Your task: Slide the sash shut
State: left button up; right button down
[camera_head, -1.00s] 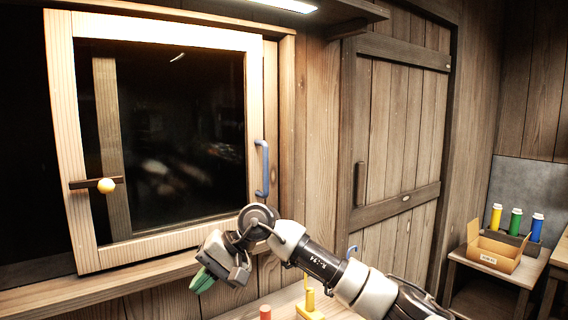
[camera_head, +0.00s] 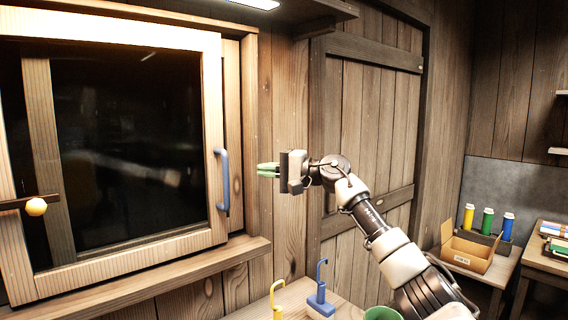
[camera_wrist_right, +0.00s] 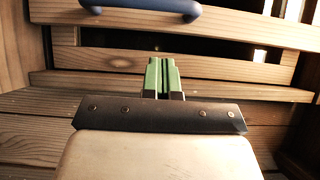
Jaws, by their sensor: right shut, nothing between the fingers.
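The window sash (camera_head: 212,120) is a pale wooden frame around dark glass, at the left in the head view. A strip of the wooden window frame shows to the right of the sash. A blue handle (camera_head: 223,182) stands upright on the sash's right stile; it also shows at the top of the right wrist view (camera_wrist_right: 150,8). My right gripper (camera_head: 262,170) is shut and empty, its green fingers pointing left, to the right of the handle and apart from it. The green fingers also show in the right wrist view (camera_wrist_right: 162,76). My left gripper is not in view.
A yellow ball knob (camera_head: 36,207) sits on a dark bar at the far left. A wooden sill (camera_head: 160,275) juts out below the window. Blue (camera_head: 321,290) and yellow (camera_head: 277,300) hooked stands are on the table below. A cardboard box (camera_head: 470,252) stands at the right.

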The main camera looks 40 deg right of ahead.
jog(key=w+a+p, duration=0.2)
jog(key=w+a, duration=0.1)
jog(key=a, duration=0.2)
jog(key=shift+a, duration=0.25)
jog(key=shift+f, duration=0.1)
jog(key=shift+s+a, duration=0.1)
